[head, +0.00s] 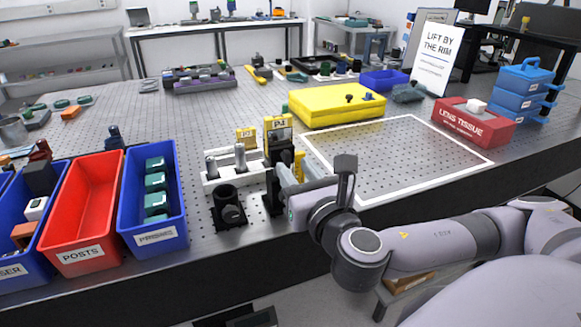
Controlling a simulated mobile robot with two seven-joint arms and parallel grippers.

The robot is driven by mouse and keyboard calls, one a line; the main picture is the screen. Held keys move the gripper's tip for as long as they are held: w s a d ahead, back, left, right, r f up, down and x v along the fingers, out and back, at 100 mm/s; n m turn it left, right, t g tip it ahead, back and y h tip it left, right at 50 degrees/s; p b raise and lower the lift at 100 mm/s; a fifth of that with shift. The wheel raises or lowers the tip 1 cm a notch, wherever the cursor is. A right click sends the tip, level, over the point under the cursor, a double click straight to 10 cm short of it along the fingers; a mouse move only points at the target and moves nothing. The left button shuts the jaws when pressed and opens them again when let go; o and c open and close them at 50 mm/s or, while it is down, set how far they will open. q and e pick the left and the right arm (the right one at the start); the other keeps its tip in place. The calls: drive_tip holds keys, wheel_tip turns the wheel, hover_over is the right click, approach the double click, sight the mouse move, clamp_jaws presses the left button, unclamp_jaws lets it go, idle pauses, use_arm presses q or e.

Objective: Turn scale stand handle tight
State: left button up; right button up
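My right arm comes in from the right, and its gripper (287,184) is at the front of the table, close against a dark upright stand. The gripper's body and wrist hide the lower part of this spot, so I cannot tell whether the fingers are apart or touch anything. A yellow tag marked P4 (279,126) stands at the top of the dark stand. No handle can be made out clearly; a scale stand is not clearly identifiable. My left gripper is not in view.
A white rack with metal posts (213,180) and a black mount (229,212) stand left of the gripper. Red (83,215) and blue (135,215) bins line the front left. A yellow case (330,107) lies behind. The white-outlined area (400,155) is clear.

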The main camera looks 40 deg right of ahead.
sight(289, 161)
drive_tip(key=shift+x, duration=1.6)
drive_tip(key=shift+r, duration=0.1)
clamp_jaws()
